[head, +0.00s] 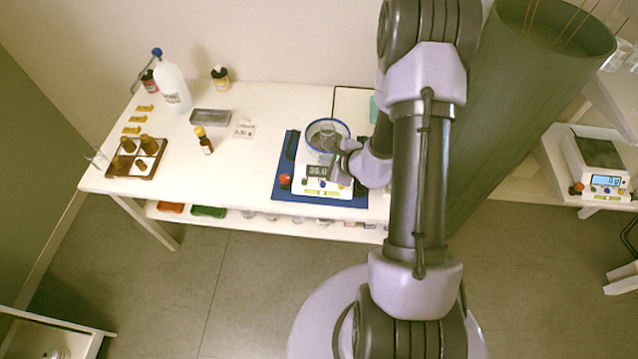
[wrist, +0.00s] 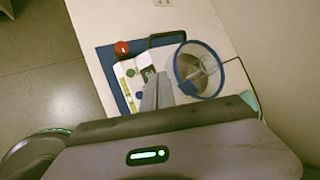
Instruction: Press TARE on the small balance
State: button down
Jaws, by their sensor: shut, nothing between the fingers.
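A small white balance (head: 300,186) stands on a blue mat (head: 280,192) on the white table. Its dark display (head: 317,171) seems to read 36.0. Coloured buttons and a yellow label (head: 322,193) line its front; I cannot read which is TARE. A red knob (head: 285,180) is at its left corner. A blue-rimmed clear dish (head: 327,121) with a glass vessel is on it. My gripper (head: 336,170) is shut and empty, over the balance's front right. In the wrist view, my gripper (wrist: 157,88) hides part of the balance (wrist: 144,58); contact cannot be told.
A second balance (head: 597,152), display near 0.0, stands on a right-hand shelf. On the table's left are a dropper bottle (head: 205,143), a grey tray (head: 210,116), a brown rack (head: 151,169) and a white bottle (head: 172,88). A large green cylinder (head: 510,110) stands right of my arm.

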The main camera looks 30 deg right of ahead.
jog(key=b, duration=0.6)
send_over(325, 186)
notch_tip(325, 186, down, 8)
jog(key=shift+f, duration=0.4)
jog(key=shift+f+b, duration=0.1)
jog(key=shift+b, duration=0.25)
dwell(1.2)
jog(key=shift+f+b, duration=0.3)
jog(key=shift+b, duration=0.1)
jog(key=shift+f+b, duration=0.4)
jog(key=shift+b, duration=0.05)
dwell(0.5)
jog(key=shift+r, duration=0.1)
jog(key=shift+r+p, duration=0.4)
jog(key=shift+r, duration=0.3)
